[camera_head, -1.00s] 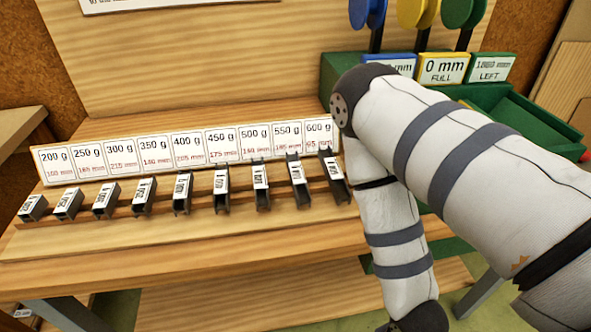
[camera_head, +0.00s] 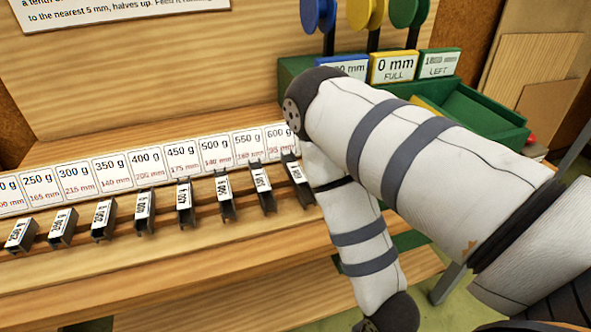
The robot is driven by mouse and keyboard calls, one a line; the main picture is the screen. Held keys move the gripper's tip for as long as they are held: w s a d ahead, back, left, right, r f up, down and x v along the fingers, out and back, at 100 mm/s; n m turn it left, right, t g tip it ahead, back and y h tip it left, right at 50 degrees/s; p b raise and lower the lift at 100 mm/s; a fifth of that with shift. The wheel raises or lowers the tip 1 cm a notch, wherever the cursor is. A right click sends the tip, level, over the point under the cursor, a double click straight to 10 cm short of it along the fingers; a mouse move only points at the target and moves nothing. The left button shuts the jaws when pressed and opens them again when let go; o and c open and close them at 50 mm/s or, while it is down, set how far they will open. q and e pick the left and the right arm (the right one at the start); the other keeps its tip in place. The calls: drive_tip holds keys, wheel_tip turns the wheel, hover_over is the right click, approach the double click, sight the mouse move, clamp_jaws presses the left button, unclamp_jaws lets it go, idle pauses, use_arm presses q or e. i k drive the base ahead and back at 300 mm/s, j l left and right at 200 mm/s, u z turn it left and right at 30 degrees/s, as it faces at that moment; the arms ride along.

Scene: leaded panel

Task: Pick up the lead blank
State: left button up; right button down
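Several dark channel-shaped lead pieces with white weight labels stand in a row on a wooden rack; one near the middle (camera_head: 183,203) sits below the 450 g card. The rightmost piece (camera_head: 297,180) sits below the 600 g card (camera_head: 279,141), close to my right arm. I cannot tell which piece is the lead blank. My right arm comes in from the right, bends at the elbow and runs down in front of the bench; its gripper is out of the frame. My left gripper is not in view.
A green tray unit (camera_head: 465,115) stands at the back right, with a yellow 0 mm FULL sign (camera_head: 394,66) and blue, yellow and green discs above it. My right arm covers part of it. The bench's front ledge (camera_head: 120,262) is bare.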

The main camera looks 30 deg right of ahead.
sight(144, 222)
drive_tip(key=u, duration=0.9)
drive_tip(key=j+z, duration=0.4)
drive_tip(key=j, duration=0.25)
drive_tip(key=i, duration=0.05)
